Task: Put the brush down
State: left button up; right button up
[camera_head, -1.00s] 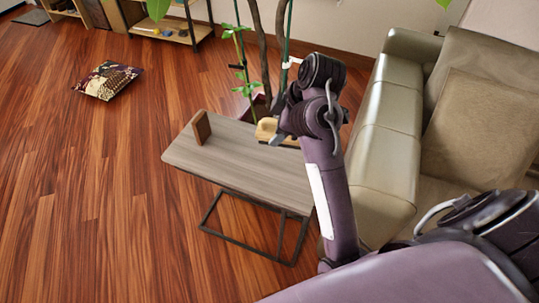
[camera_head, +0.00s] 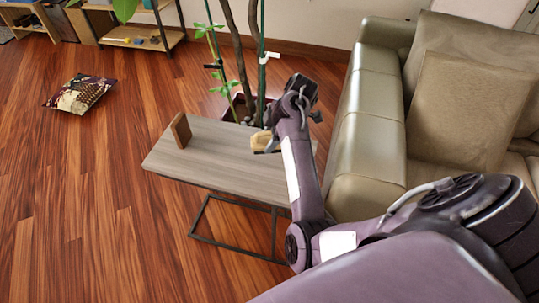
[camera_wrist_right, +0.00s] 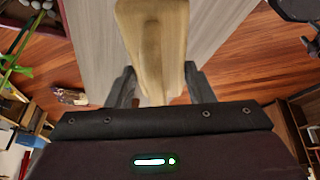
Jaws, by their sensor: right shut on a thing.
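The brush (camera_head: 261,141), a pale tan wooden piece, is in my right gripper (camera_head: 270,143) over the back right part of the small grey wood-topped table (camera_head: 215,150). In the right wrist view the brush (camera_wrist_right: 152,40) sits between the two dark fingers (camera_wrist_right: 158,85), with the tabletop (camera_wrist_right: 90,35) behind it. My right gripper is shut on it. Whether the brush touches the tabletop I cannot tell. My left gripper is not in view.
A brown wooden block (camera_head: 181,131) stands on the table's left end. A potted plant (camera_head: 240,75) is right behind the table. A beige sofa (camera_head: 370,120) stands to the right. The table's middle and front are clear. A patterned cushion (camera_head: 80,94) lies on the floor.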

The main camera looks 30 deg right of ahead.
notch_tip(320, 180, down, 4)
jog(key=shift+r, duration=0.25)
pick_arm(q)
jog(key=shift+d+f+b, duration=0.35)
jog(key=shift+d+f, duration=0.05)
pick_arm(e)
jog(key=shift+f, duration=2.1)
jog(key=o, duration=0.9)
jog(key=shift+f, duration=0.15)
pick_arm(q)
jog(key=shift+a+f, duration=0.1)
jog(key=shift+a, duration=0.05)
pick_arm(e)
jog(key=shift+r, duration=0.3)
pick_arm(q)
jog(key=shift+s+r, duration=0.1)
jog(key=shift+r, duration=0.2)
pick_arm(e)
jog(key=v, duration=1.1)
jog(key=shift+s+d+r, duration=0.15)
jog(key=shift+r, duration=0.2)
